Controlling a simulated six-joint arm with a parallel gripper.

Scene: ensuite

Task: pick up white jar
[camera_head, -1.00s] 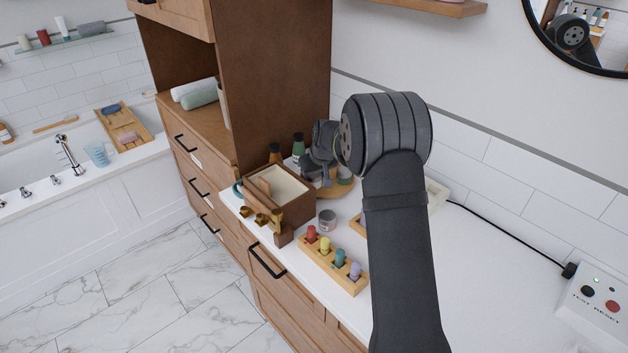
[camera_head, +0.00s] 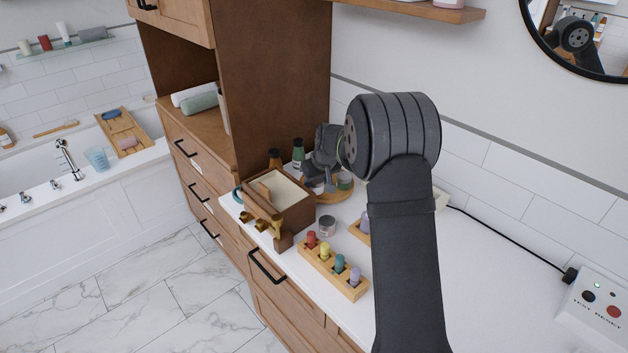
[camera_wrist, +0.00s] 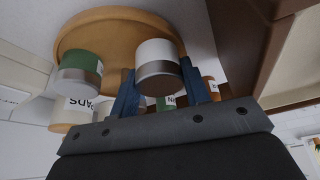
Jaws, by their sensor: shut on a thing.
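The white jar (camera_wrist: 157,62) has a plain white side and a silver band, and it sits between the two blue fingers of my gripper (camera_wrist: 160,80) in the wrist view. The fingers are shut on it. A round wooden tray (camera_wrist: 78,38) lies just behind it there; I cannot tell whether the jar touches the tray. In the head view my gripper (camera_head: 322,165) is over the round tray (camera_head: 340,196) at the back of the counter, and the white jar is mostly hidden by the gripper and not clearly made out.
A green jar (camera_wrist: 82,68) and a container marked "PADS" (camera_wrist: 72,108) stand close beside the held jar. Dark bottles (camera_head: 298,150), a wooden box (camera_head: 300,212), a small grey jar (camera_head: 327,226) and a rack of coloured bottles (camera_head: 335,268) surround the tray.

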